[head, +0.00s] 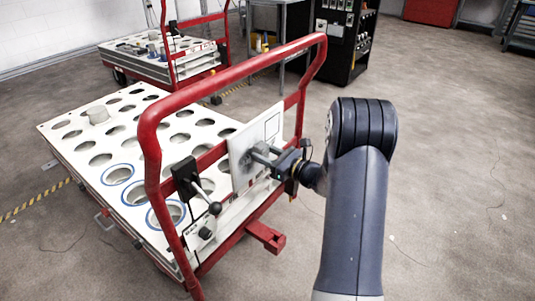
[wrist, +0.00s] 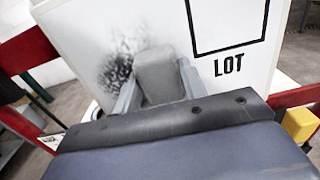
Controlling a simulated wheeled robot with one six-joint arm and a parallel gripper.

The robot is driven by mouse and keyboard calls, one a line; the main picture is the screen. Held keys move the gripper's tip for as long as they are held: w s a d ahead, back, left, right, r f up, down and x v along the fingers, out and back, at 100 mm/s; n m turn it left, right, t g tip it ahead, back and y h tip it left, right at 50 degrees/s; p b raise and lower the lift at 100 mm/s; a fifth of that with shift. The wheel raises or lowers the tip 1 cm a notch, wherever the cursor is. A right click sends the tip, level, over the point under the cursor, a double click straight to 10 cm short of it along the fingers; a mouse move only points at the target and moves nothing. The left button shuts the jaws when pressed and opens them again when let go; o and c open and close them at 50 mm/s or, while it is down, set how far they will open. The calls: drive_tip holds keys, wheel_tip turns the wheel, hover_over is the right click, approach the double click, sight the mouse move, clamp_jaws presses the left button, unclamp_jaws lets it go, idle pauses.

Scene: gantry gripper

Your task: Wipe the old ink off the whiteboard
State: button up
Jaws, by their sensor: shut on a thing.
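The whiteboard (head: 239,168) is a white panel mounted on the end of the red-framed cart. In the wrist view the whiteboard (wrist: 90,30) carries a dark, smeared ink patch (wrist: 116,70) left of a black-outlined box with "LOT" printed below it. My gripper (head: 266,154) is at the board's face. In the wrist view my gripper (wrist: 158,92) is shut on a grey eraser block (wrist: 160,75), one finger on each side. The eraser is in front of the board, just right of the ink and overlapping its edge. Whether it touches the board is hard to tell.
The cart's red handle frame (head: 235,72) rises around the board. A black clamp with a lever (head: 190,180) sits left of it. The cart's white top (head: 75,150) has several round holes. A second cart (head: 150,65) stands behind. The floor to the right is clear.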

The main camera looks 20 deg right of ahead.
sight(247, 152)
drive_tip(key=shift+s+a+b, duration=0.3)
drive_tip(key=shift+s+a, duration=0.55)
drive_tip(key=shift+a, duration=0.2)
drive_tip(key=shift+s+a+b, duration=0.25)
drive_tip(key=shift+s+a, duration=0.55)
drive_tip(key=shift+a, duration=0.25)
drive_tip(key=shift+s+a+b, duration=0.2)
drive_tip(key=shift+s+a, duration=0.15)
drive_tip(key=shift+a, duration=0.25)
drive_tip(key=shift+s+a+b, duration=0.2)
drive_tip(key=shift+s+a, duration=0.15)
drive_tip(key=shift+a, duration=0.2)
drive_tip(key=shift+s+r+p, duration=0.1)
drive_tip(key=shift+r+p, duration=0.6)
drive_tip(key=shift+r, duration=0.2)
drive_tip(key=shift+w+d, duration=1.15)
drive_tip(key=shift+d, duration=0.25)
drive_tip(key=shift+w+d+f, duration=0.1)
drive_tip(key=shift+w+d, duration=0.4)
drive_tip(key=shift+d, duration=0.25)
drive_tip(key=shift+w+d+r, duration=0.1)
drive_tip(key=shift+w+d, duration=0.4)
drive_tip(key=shift+d, duration=0.3)
drive_tip(key=shift+w+d+f, duration=0.1)
drive_tip(key=shift+w+d, duration=0.4)
drive_tip(key=shift+d, duration=0.25)
drive_tip(key=shift+s, duration=0.1)
drive_tip(key=shift+v, duration=2.95)
